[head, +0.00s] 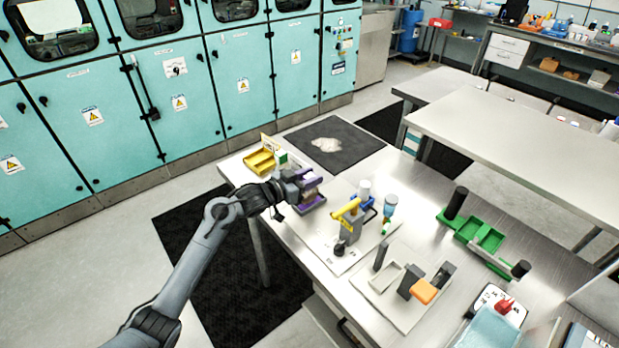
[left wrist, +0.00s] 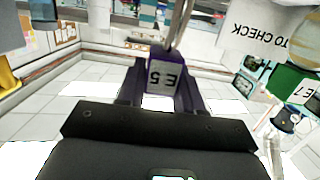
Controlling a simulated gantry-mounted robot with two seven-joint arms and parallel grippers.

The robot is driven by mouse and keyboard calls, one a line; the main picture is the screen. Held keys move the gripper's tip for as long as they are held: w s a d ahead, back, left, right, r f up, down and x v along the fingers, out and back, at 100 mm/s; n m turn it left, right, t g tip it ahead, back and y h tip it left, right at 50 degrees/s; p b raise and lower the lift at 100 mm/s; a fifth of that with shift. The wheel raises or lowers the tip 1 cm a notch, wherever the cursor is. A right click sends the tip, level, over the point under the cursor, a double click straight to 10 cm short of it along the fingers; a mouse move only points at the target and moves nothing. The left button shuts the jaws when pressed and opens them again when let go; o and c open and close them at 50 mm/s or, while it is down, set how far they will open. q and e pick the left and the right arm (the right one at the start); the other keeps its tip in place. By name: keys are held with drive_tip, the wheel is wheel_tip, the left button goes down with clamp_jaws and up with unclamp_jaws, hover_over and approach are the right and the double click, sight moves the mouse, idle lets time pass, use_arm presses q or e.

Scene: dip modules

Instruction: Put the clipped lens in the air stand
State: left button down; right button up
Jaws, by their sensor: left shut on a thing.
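My left gripper (head: 309,184) is over the left part of the steel table. It is shut on a purple clip block labelled "E 5", which shows between the fingers in the left wrist view (left wrist: 165,75). A pale rod-like piece extends from the block; I cannot make out a lens. In the head view, purple parts (head: 312,200) show at the gripper, and I cannot separate block from fingers or any support below. I cannot tell which fixture is the air stand. A grey stand with a yellow arm (head: 349,222) is on a white board right of the gripper. My right gripper is not in view.
A yellow tray (head: 261,162) and a green block (head: 282,157) are behind the gripper, near a "TO CHECK" sign (left wrist: 270,32). A blue bottle (head: 390,205), an orange block (head: 424,291) and green trays (head: 480,238) stand to the right.

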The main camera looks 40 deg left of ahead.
use_arm(q)
drive_tip(key=c, duration=0.7)
unclamp_jaws()
drive_tip(key=shift+f, duration=0.15)
drive_tip(key=shift+c, duration=0.2)
drive_tip(key=shift+s+r, duration=0.15)
drive_tip(key=shift+r, duration=0.05)
drive_tip(key=p+v, duration=0.1)
drive_tip(key=v, duration=1)
drive_tip(key=shift+s, duration=0.4)
